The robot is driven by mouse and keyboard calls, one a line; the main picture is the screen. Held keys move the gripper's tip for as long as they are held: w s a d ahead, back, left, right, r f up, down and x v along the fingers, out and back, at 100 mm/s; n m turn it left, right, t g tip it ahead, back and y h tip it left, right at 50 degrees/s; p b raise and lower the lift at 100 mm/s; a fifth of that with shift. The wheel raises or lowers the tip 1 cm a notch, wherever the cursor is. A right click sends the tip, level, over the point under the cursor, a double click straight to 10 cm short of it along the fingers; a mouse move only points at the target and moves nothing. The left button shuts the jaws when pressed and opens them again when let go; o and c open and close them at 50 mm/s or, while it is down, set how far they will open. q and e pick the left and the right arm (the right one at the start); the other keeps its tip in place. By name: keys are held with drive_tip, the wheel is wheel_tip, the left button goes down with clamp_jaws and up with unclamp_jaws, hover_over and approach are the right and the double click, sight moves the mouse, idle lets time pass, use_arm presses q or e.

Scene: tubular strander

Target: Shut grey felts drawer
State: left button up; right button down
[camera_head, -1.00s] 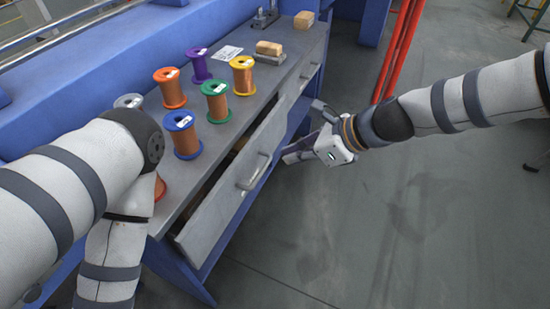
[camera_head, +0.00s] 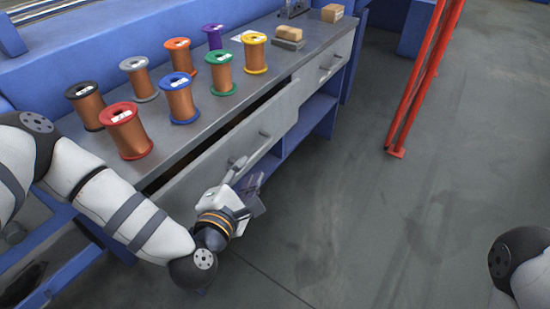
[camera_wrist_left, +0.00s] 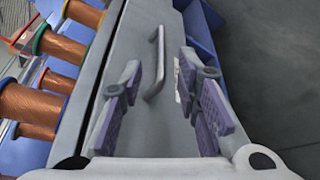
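The grey drawer (camera_head: 215,165) under the bench top stands partly open, with a dark gap behind its front panel. Its bar handle (camera_head: 262,138) is on the outer face; the handle also shows in the left wrist view (camera_wrist_left: 158,65). My left gripper (camera_head: 250,182) is in front of the drawer's outer face, low and close to the handle. In the left wrist view its fingers (camera_wrist_left: 160,105) are spread, with the handle beyond and between them and nothing gripped. Contact with the drawer cannot be told. My right gripper is out of view; only part of that arm shows at lower right.
The grey bench top (camera_head: 205,130) carries several copper wire spools, including a red one (camera_head: 125,130), and some blocks (camera_head: 288,38). Another drawer (camera_head: 328,68) farther along appears shut. A red post (camera_head: 425,80) stands at right. The floor (camera_head: 370,200) before the bench is clear.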

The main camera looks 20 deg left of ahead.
sight(259, 152)
use_arm(q)
drive_tip(key=b+x, duration=0.1)
drive_tip(key=x, duration=1)
drive_tip(key=shift+w+f, duration=0.1)
drive_tip(key=shift+f, duration=0.05)
drive_tip(key=shift+c, duration=0.6)
clamp_jaws()
